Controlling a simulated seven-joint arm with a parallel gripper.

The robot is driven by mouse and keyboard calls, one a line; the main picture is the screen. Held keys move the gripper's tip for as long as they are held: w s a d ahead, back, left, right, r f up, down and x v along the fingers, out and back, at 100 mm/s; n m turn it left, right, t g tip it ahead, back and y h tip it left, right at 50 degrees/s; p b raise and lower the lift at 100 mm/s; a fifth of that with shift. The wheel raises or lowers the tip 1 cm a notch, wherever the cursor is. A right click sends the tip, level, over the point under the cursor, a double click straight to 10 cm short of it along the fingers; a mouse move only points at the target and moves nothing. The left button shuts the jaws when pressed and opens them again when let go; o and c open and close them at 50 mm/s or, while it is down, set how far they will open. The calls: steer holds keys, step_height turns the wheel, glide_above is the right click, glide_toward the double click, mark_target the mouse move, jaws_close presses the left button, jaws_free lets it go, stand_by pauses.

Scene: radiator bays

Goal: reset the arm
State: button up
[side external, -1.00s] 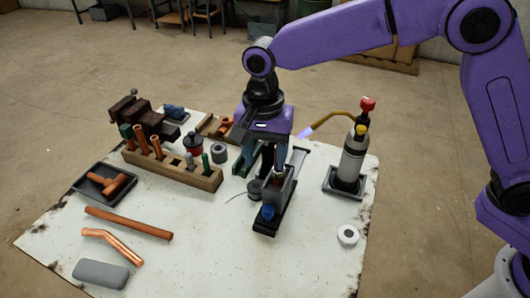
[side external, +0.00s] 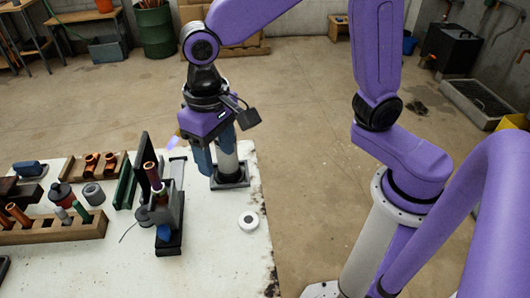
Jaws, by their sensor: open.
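My gripper (side external: 213,165) is open, pointing down at the table's back right. Its fingers are at the torch's grey cylinder (side external: 228,163), which stands upright in a dark square base (side external: 231,181). My gripper hides the torch's top. I cannot tell whether the fingers are around the cylinder or in front of it, or whether they touch it. A pale violet flame (side external: 173,144) shows left of my gripper.
A black clamp stand (side external: 170,240) holding an upright tube (side external: 152,175) stands left of my gripper. A white roll (side external: 248,222) lies to the front right. A wooden rack (side external: 60,232) with pipes and tools is at left. The front of the white table (side external: 200,275) is clear.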

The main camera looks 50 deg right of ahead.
steer(key=s+d+f+n, duration=0.2)
steer(key=s+d+n, duration=0.9)
steer(key=s+d, duration=0.4)
steer(key=d, duration=0.3)
steer(key=shift+s, duration=0.3)
